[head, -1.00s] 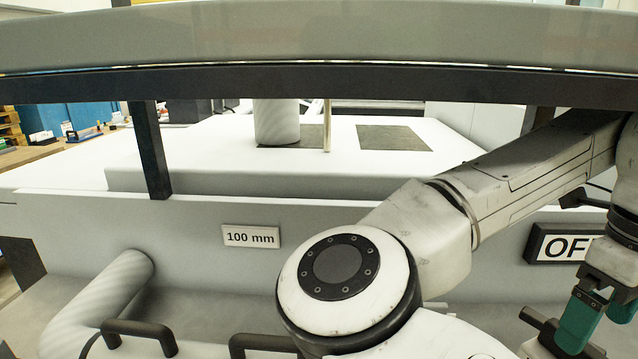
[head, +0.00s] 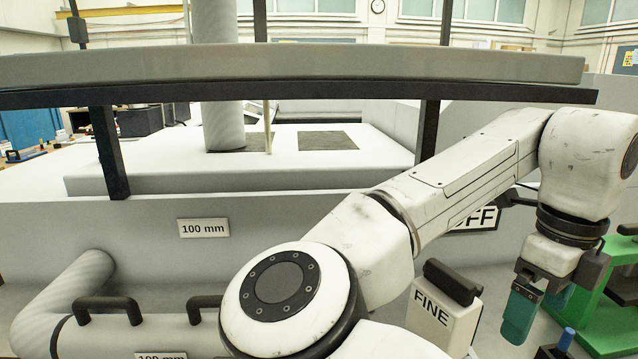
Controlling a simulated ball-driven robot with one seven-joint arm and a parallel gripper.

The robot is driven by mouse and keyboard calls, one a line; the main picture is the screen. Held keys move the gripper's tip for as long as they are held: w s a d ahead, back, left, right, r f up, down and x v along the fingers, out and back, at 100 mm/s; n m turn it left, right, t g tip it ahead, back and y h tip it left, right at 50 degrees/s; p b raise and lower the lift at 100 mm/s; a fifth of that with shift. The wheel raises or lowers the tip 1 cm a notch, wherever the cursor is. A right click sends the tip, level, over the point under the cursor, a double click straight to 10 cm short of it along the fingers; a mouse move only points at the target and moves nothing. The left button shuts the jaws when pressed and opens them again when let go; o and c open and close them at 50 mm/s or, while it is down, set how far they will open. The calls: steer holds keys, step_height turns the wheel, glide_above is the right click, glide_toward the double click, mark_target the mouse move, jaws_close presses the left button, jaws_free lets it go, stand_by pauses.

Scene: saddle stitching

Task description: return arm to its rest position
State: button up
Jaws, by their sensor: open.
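My gripper (head: 538,308) hangs at the right of the head view, below my bent white arm. Its teal fingers point down and are apart. Nothing shows between them. My arm reaches across the lower middle and right of the view and hides part of the scene behind it.
A grey beam (head: 300,65) crosses the view above my arm. A "100 mm" plate (head: 203,228) is on the pale wall behind. A "FINE" block (head: 440,308) with a black top stands left of my gripper. A green machine (head: 608,300) is right of it. Grey pipes (head: 60,290) lie at lower left.

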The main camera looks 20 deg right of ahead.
steer(key=d+f+n+t+h+p, duration=0.15)
steer(key=d+n+h+p, duration=0.25)
steer(key=d+n+h, duration=0.45)
step_height(320, 180, down, 6)
steer(key=w+n+t+p, duration=0.1)
steer(key=n+p, duration=0.1)
steer(key=n, duration=0.7)
steer(key=s+a+f+n+y+p, duration=0.1)
steer(key=s+a+f+n+y, duration=0.1)
steer(key=a+f+n, duration=0.3)
steer(key=s+a+f+n+y+p, duration=0.2)
steer(key=s+a+f+n, duration=0.3)
steer(key=f, duration=0.4)
steer(key=shift+s+a+f+n+y, duration=0.25)
steer(key=shift+a+n+y, duration=0.3)
steer(key=shift+n, duration=0.6)
steer(key=s+a+f+n+y, duration=0.1)
steer(key=s+a+f, duration=0.1)
steer(key=a, duration=0.1)
steer(key=s+a+f+n+g+y+p, duration=0.1)
steer(key=s+a+n, duration=0.1)
steer(key=s+a, duration=0.1)
steer(key=s+a+f+n+y, duration=0.1)
steer(key=s+a+f, duration=0.1)
steer(key=s, duration=0.1)
steer(key=shift+s+a+f+g, duration=0.25)
steer(key=shift+a+f, duration=0.1)
steer(key=shift+a, duration=0.05)
